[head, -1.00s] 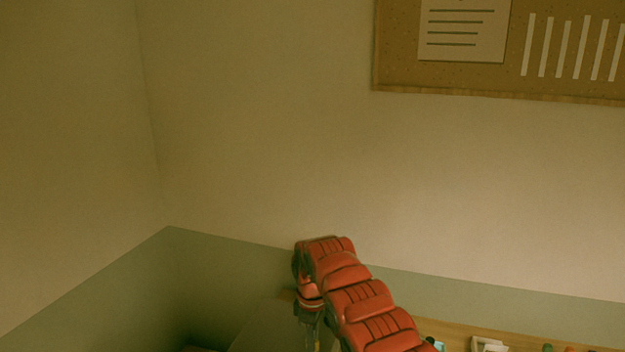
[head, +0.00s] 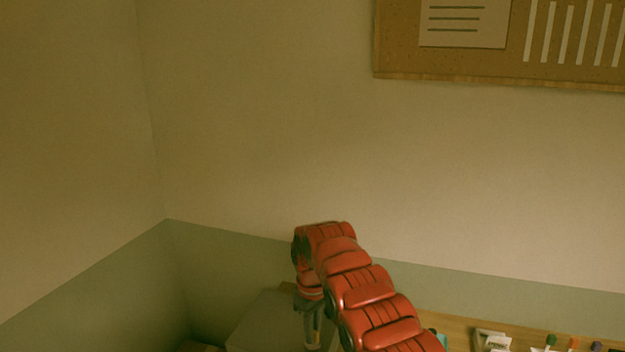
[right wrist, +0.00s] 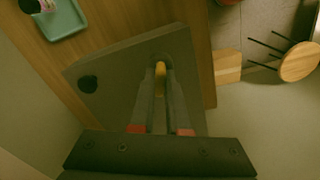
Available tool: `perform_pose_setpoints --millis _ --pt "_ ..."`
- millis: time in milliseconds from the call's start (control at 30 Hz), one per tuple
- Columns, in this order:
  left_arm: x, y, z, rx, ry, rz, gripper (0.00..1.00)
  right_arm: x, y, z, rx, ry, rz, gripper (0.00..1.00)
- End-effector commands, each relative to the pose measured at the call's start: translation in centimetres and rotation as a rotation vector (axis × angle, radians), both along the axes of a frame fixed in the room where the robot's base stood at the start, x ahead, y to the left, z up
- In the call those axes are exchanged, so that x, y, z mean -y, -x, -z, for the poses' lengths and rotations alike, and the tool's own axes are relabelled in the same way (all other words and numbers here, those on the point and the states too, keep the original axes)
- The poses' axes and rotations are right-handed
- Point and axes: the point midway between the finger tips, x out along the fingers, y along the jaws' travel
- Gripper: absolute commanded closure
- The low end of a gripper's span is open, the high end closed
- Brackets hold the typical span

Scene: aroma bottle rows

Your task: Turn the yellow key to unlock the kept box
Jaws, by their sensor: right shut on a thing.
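The yellow key (right wrist: 160,70) shows as a small yellow piece between my right fingertips in the right wrist view. My right gripper (right wrist: 160,76) is shut on it, over the top of the grey kept box (right wrist: 115,103). A dark round spot (right wrist: 88,84) marks the box top left of the fingers. The key's lower part and the lock are hidden, so I cannot tell how far the key is turned. My left gripper is out of view.
A wooden table (right wrist: 30,45) bears a green tray (right wrist: 65,22) in the right wrist view. A round stool (right wrist: 298,62) stands on the floor to the right. In the head view, white packets (head: 492,340) and small bottles (head: 573,342) are at lower right.

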Motion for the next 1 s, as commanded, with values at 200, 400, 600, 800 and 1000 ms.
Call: perform_pose_setpoints --millis 200,400,600,800,1000 --pt "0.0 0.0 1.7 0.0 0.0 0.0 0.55 0.0 0.0 0.4 0.001 -0.001 0.186 1.0" --pt "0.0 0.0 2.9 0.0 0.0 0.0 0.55 0.0 0.0 0.3 0.001 -0.001 0.428 1.0" --pt "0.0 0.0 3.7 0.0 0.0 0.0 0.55 -0.1 0.0 0.2 0.0 -0.002 0.811 1.0" --pt "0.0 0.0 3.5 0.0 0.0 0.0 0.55 0.0 0.0 0.0 -0.002 0.0 1.14 1.0" --pt "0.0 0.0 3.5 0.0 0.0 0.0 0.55 0.0 0.0 0.0 -0.001 0.0 1.191 0.68"
